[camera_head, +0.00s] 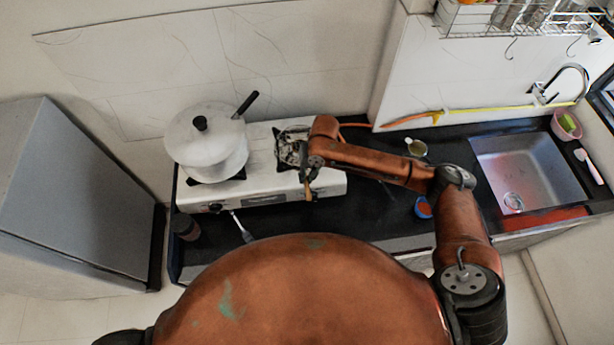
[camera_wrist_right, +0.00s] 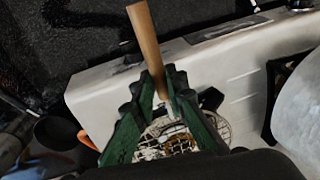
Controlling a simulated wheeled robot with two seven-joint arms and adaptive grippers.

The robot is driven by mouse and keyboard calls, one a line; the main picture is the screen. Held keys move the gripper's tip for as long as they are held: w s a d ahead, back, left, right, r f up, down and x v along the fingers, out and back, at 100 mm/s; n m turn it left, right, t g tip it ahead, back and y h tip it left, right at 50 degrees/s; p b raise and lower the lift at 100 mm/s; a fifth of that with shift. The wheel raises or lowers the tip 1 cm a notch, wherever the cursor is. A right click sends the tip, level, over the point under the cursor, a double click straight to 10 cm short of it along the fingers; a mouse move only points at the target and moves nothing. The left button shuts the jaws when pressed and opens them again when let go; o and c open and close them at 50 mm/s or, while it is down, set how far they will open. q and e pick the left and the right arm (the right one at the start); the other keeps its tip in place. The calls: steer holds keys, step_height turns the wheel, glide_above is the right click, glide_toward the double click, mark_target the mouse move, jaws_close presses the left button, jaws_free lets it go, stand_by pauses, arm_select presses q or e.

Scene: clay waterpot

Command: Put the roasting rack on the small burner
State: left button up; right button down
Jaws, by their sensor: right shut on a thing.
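The roasting rack is a round wire mesh with a wooden handle. Its mesh (camera_head: 291,146) shows over the right part of the white stove, at the small burner (camera_head: 283,162). My right gripper (camera_head: 311,176) is shut on the wooden handle at the stove's front edge. In the right wrist view the handle (camera_wrist_right: 146,40) sticks up between the green fingers (camera_wrist_right: 158,88), and the mesh (camera_wrist_right: 168,138) shows behind them. I cannot tell whether the mesh rests on the burner or is held just above it. My left gripper is out of view.
A large white pot (camera_head: 207,150) with a black handle stands on the stove's left burner. A dark jar (camera_head: 186,228) and a spatula (camera_head: 241,229) are at the front left. A sink (camera_head: 530,170) is at the right. A small cup (camera_head: 417,147) and a red-blue item (camera_head: 423,208) stand on the dark counter.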

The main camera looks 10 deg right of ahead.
steer(key=shift+f+p, duration=0.3)
steer(key=shift+f, duration=0.25)
steer(key=c, duration=1.9)
jaws_free()
steer(key=shift+c, duration=0.2)
steer(key=shift+r, duration=0.15)
step_height(320, 180, up, 13)
steer(key=d+b, duration=0.2)
steer(key=shift+d, duration=0.15)
steer(key=shift+f, duration=0.2)
